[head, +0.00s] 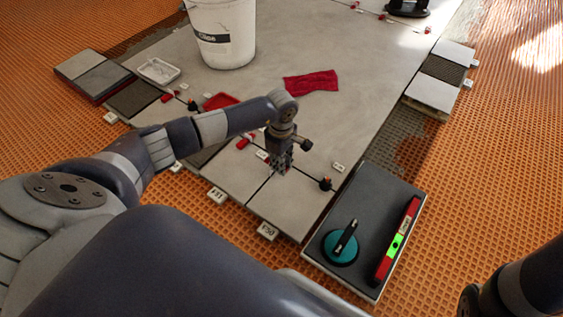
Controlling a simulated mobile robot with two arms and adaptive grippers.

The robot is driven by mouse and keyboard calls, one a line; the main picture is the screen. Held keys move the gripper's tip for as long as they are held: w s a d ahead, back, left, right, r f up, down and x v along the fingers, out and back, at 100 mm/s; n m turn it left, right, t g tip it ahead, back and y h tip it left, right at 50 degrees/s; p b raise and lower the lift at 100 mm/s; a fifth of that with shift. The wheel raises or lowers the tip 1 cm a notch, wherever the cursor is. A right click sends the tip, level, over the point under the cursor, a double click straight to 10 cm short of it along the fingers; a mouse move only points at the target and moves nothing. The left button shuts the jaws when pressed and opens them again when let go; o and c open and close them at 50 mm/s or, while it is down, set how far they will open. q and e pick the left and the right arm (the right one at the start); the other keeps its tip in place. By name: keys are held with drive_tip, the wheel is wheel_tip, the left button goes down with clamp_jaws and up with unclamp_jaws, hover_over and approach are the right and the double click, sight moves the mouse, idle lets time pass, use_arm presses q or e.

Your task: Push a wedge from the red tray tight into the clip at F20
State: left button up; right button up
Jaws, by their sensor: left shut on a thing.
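My left gripper (281,163) points down at the tile joint in the middle of the near tiles. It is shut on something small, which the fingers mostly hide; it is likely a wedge. The clip under the fingers is hidden too, and I cannot tell whether the held thing touches it. The red tray (220,101) lies on the tiles behind my left forearm, partly covered by it. Small white tags stand by the joints; the one near the gripper (263,155) is too small to read. My right gripper is not in view; only part of my right arm shows at bottom right.
A red wedge piece (243,142) sits left of the gripper. A dark clip piece (325,184) stands to its right. A dark slab (370,210) carries a teal suction cup (341,247) and a red level (397,243). A white bucket (222,35) and red cloth (311,81) are farther back.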

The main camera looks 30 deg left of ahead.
sight(280, 176)
use_arm(q)
drive_tip(key=shift+f+b, duration=0.35)
drive_tip(key=shift+f, duration=0.4)
drive_tip(key=d, duration=0.3)
drive_tip(key=d+p, duration=0.1)
drive_tip(key=shift+s+d+r, duration=0.2)
drive_tip(key=shift+d+r, duration=0.1)
drive_tip(key=shift+r, duration=0.05)
wheel_tip(280, 176, down, 3)
drive_tip(key=shift+a+r+b, duration=0.1)
drive_tip(key=shift+b, duration=0.95)
drive_tip(key=shift+f+b, duration=0.3)
drive_tip(key=shift+f, duration=0.2)
drive_tip(key=shift+f, duration=0.1)
drive_tip(key=shift+a, duration=0.35)
drive_tip(key=shift+w+a, duration=0.1)
drive_tip(key=shift+a, duration=0.65)
drive_tip(key=shift+w+a, duration=0.15)
drive_tip(key=shift+a, duration=1.3)
